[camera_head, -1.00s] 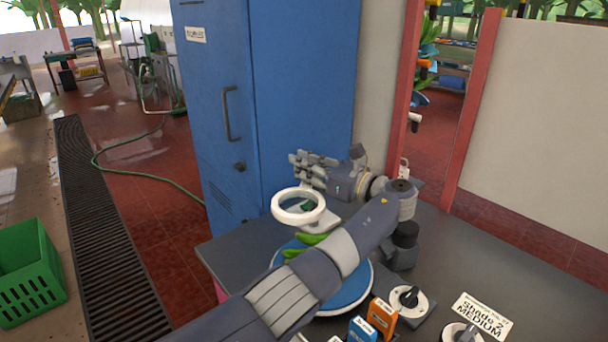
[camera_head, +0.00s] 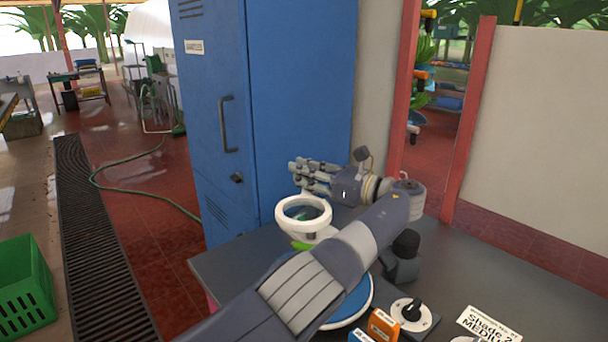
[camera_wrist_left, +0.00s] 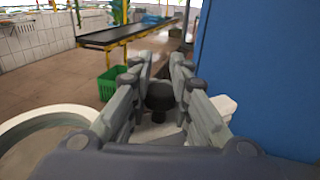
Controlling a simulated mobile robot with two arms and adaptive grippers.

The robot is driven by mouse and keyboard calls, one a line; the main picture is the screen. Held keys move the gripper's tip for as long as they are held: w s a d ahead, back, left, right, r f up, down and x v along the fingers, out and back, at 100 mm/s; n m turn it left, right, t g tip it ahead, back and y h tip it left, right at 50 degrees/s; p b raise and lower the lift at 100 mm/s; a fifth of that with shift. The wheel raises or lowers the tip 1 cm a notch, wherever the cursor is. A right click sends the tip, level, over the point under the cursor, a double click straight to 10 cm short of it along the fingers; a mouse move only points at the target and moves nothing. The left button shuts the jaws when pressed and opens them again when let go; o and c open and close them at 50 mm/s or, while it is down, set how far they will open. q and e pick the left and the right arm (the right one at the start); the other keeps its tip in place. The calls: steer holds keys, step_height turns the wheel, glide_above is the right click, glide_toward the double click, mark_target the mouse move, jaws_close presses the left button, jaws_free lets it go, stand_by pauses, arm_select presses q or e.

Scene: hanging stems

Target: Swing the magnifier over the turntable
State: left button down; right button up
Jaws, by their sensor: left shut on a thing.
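The magnifier (camera_head: 281,216) is a white ring with a lens, in front of the blue cabinet and just below my left gripper (camera_head: 298,176) in the head view. The turntable (camera_head: 362,300) is a blue disc with a pale rim, mostly hidden behind my left forearm. A bit of green fruit (camera_head: 301,246) shows just below the ring. In the left wrist view, the white ring (camera_wrist_left: 22,126) is at the left. The gripper's fingers (camera_wrist_left: 160,75) are closed around a black knob (camera_wrist_left: 159,97). My right gripper is not in view.
A blue cabinet (camera_head: 300,90) stands close behind the ring and gripper. The grey table (camera_head: 232,262) also holds a dial (camera_head: 411,312), an orange box (camera_head: 383,324) and a sign card (camera_head: 490,323). A green crate (camera_head: 25,285) is at the lower left.

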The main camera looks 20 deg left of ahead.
arm_select(q)
steer(key=shift+s+f, duration=0.2)
steer(key=shift+f, duration=0.25)
steer(key=c, duration=1.5)
jaws_free()
steer(key=shift+c, duration=0.2)
steer(key=shift+o, duration=0.7)
steer(key=shift+s+d+r, duration=0.1)
steer(key=shift+s+r, duration=0.2)
steer(key=shift+r, duration=0.05)
steer(key=shift+w, duration=0.3)
steer(key=shift+r, duration=0.1)
step_height(320, 180, up, 10)
steer(key=shift+f, duration=0.15)
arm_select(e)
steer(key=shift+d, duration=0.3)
arm_select(q)
steer(key=shift+s+f, duration=0.1)
steer(key=shift+f, duration=0.05)
